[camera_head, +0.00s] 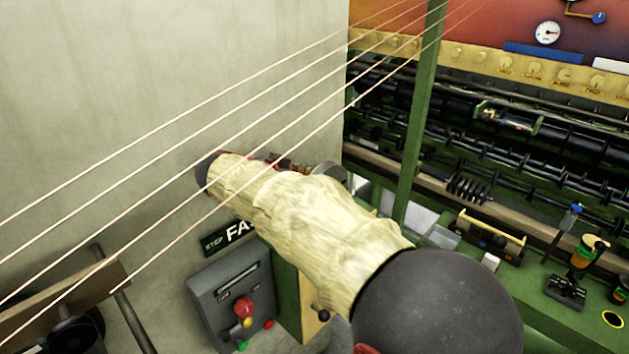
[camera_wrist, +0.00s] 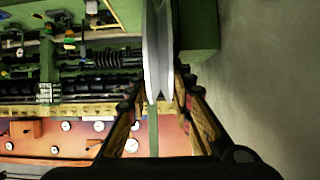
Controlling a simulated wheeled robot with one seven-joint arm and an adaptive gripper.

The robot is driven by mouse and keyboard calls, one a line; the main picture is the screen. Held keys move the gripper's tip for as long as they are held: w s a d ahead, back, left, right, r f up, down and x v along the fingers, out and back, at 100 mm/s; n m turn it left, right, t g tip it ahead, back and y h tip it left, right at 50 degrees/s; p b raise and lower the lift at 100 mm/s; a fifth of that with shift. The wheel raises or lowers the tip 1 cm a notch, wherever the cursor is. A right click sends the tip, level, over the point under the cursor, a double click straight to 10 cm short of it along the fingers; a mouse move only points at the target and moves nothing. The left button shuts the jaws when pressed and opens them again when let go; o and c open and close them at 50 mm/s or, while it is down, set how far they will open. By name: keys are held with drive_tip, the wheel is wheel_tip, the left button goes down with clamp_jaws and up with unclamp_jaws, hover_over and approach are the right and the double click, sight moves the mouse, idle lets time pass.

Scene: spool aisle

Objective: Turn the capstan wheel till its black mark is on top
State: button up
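The capstan wheel (camera_wrist: 151,55) shows edge-on in the wrist view as pale grey rims with a dark groove between them. My gripper (camera_wrist: 160,78) has one finger on each side of the wheel, with both tips very close to its rims. I cannot tell whether they touch or press on it. In the head view a grey, round metal part (camera_head: 328,172), likely the wheel, shows just past my arm. My arm, in a pale cover, hides most of it and my gripper. I see no black mark in either view.
Several pale threads cross the head view diagonally in front of my arm. A green post (camera_head: 416,120) stands to the right. A grey control box (camera_head: 232,290) with a red button is below my arm. A green bench (camera_head: 560,310) with small tools lies at the right. A plain wall is left.

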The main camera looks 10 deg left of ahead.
drive_tip(key=o, duration=0.5)
drive_tip(key=v, duration=1.2)
